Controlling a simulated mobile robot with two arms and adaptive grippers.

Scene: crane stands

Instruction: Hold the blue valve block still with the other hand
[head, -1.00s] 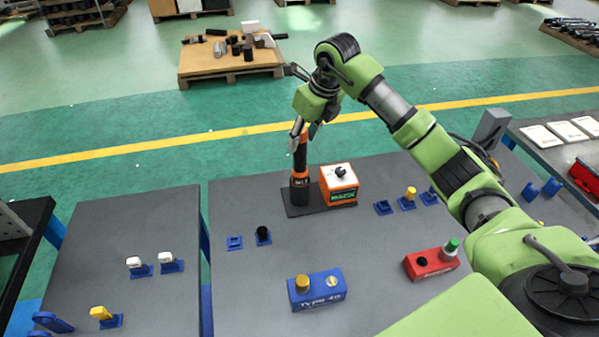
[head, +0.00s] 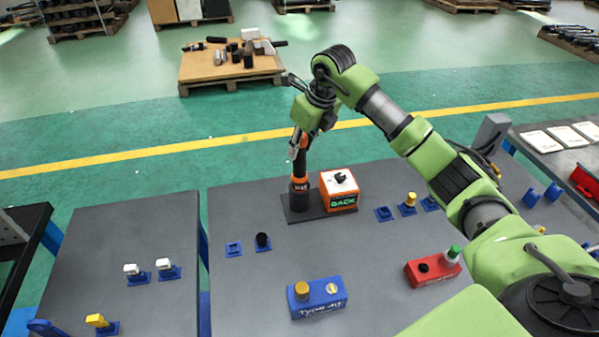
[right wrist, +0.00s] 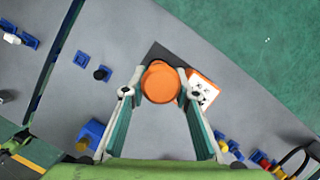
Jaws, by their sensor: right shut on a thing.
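The blue valve block (head: 317,299) lies on the grey table near its front edge in the head view. It has an orange-yellow knob and a round yellowish spot on top. A blue block partly shows at the lower left of the right wrist view (right wrist: 90,135). My right gripper (head: 298,142) is shut on the upper part of an upright black and orange tool (head: 299,168). The tool's round orange top (right wrist: 161,82) sits between the fingers in the right wrist view. My left gripper is not in view.
The tool stands on a dark plate beside an orange box (head: 339,192) with a dark knob. A red block (head: 432,270) with a green knob lies right of the blue block. Small blue holders (head: 233,249) stand behind it. The table left of the blue block is clear.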

